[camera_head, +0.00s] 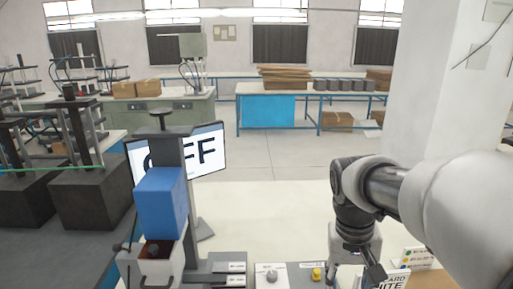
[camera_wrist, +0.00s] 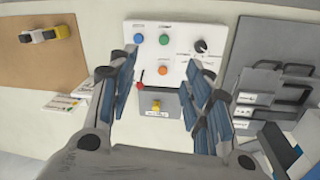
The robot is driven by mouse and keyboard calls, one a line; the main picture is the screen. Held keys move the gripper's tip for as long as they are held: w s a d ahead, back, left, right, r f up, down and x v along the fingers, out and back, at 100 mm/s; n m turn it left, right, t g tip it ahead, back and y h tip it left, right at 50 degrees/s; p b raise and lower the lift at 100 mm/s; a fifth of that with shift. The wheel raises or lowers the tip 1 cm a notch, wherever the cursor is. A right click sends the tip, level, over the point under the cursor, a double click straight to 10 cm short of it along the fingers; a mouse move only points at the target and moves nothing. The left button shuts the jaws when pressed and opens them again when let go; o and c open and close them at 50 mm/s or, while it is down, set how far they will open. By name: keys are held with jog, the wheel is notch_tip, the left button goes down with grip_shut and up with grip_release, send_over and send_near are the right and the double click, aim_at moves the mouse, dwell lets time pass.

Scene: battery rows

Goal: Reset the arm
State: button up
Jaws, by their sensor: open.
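My arm comes in from the right in the head view. My gripper (camera_head: 374,274) is low in the picture, partly cut off by the bottom edge. In the wrist view my gripper (camera_wrist: 158,78) has its two blue-padded fingers spread wide apart, with nothing held between them. Beyond and between the fingers lie a white control panel (camera_wrist: 180,52) with blue, green and orange buttons and a black knob, and a small grey box (camera_wrist: 173,104) with a yellow button. A red-tipped lever (camera_wrist: 139,86) shows beside the left finger.
A grey stand with a blue block (camera_head: 160,202) is left of centre in the head view. A screen (camera_head: 207,150) behind it reads "OFF". A brown board (camera_wrist: 40,60) and a grey fixture (camera_wrist: 265,85) flank the panel. A white pillar (camera_head: 432,80) stands behind my arm.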

jog(key=s+a+n+t, duration=0.1)
jog(key=s+a+t, duration=0.1)
jog(key=s, duration=0.5)
jog(key=s+a+n+t+y+b, duration=0.1)
jog(key=s+a+t, duration=0.1)
jog(key=s, duration=0.5)
jog(key=shift+s+a+t, duration=0.2)
jog(key=shift+s+t, duration=0.2)
jog(key=shift+t, duration=0.1)
